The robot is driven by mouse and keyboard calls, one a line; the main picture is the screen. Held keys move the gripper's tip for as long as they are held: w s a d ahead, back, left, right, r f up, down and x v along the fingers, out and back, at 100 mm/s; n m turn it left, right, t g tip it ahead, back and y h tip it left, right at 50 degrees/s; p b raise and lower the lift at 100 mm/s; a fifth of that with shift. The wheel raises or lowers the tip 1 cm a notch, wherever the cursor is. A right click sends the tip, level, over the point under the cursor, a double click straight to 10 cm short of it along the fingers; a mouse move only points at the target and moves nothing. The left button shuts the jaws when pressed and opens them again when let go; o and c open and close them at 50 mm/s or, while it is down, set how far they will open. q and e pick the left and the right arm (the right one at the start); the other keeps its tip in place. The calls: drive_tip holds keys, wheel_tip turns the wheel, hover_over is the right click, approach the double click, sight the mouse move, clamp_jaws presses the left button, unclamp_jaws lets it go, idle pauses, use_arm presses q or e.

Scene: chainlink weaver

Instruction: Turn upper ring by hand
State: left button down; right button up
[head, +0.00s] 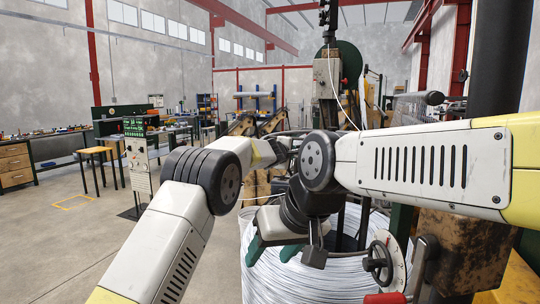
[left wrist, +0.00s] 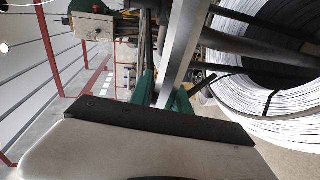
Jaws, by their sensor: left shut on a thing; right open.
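A thin dark curved rim (head: 283,133), which may be the upper ring, shows in the head view behind my arms; most of it is hidden. In the left wrist view, the green fingers of my left gripper (left wrist: 164,95) are shut on a flat grey metal bar (left wrist: 182,48). I cannot tell whether this bar is part of the ring. My left gripper is hidden behind my right arm in the head view. My right gripper (head: 272,251) is open and empty, its green fingers pointing down over the near left of the wire coil.
A large coil of silvery wire (head: 315,282) stands below my grippers and shows in the left wrist view (left wrist: 226,75). A handwheel (head: 378,262) and a red-handled lever (head: 385,298) are at the right. Open floor (head: 60,245) lies at the left.

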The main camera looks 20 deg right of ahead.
use_arm(q)
drive_tip(key=shift+s+d, duration=0.15)
drive_tip(key=shift+s, duration=0.1)
use_arm(e)
drive_tip(key=shift+s+a, duration=0.1)
drive_tip(key=shift+s, duration=0.5)
use_arm(q)
drive_tip(key=c, duration=1.2)
unclamp_jaws()
drive_tip(key=shift+c, duration=0.2)
drive_tip(key=v, duration=0.7)
drive_tip(key=shift+s, duration=0.4)
